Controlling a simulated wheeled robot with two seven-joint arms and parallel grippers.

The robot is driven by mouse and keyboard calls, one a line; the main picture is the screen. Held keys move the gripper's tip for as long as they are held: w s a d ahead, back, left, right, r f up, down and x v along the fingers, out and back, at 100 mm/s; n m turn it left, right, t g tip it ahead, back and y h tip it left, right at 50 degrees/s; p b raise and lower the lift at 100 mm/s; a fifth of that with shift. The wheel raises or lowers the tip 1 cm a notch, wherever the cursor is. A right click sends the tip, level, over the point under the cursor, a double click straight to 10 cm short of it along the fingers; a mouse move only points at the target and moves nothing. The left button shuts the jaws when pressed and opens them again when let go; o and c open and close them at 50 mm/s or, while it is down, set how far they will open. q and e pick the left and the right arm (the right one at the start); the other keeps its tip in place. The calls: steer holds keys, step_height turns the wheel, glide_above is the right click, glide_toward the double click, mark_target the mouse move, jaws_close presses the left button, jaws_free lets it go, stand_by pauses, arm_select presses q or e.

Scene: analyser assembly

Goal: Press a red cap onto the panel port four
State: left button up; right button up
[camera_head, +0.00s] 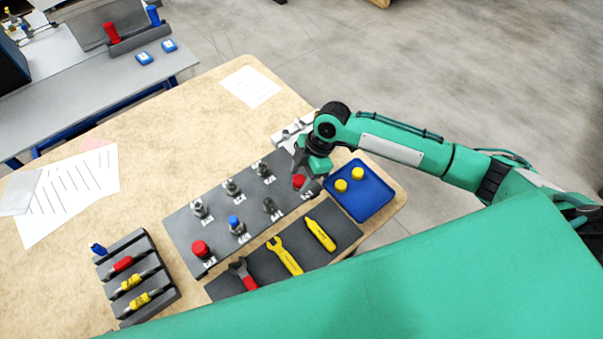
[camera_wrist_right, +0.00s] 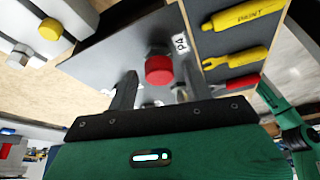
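A dark grey panel (camera_head: 215,203) with several metal ports lies on the wooden table. A red cap (camera_head: 299,181) sits at the panel's right end, over a metal fitting. In the right wrist view the red cap (camera_wrist_right: 159,70) is beside the label P4 (camera_wrist_right: 181,43). How far down it sits cannot be told. My right gripper (camera_head: 308,166) is just above this cap. In its wrist view its fingers (camera_wrist_right: 158,78) are spread on either side of the cap, with gaps visible. Another red cap (camera_head: 200,248) and a blue cap (camera_head: 235,222) are on the panel. My left gripper is out of view.
A blue tray (camera_head: 375,205) with yellow caps stands right of the panel. A tool mat (camera_head: 262,268) with wrenches lies in front. A dark rack (camera_head: 165,296) is at front left, a pale holder (camera_head: 290,131) behind the panel. Papers (camera_head: 70,195) lie left.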

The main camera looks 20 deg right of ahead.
steer(key=shift+o, duration=0.2)
steer(key=b+v, duration=0.2)
steer(key=v, duration=1.1)
steer(key=shift+r+b, duration=0.3)
steer(key=shift+r, duration=0.05)
steer(key=shift+d+f, duration=0.1)
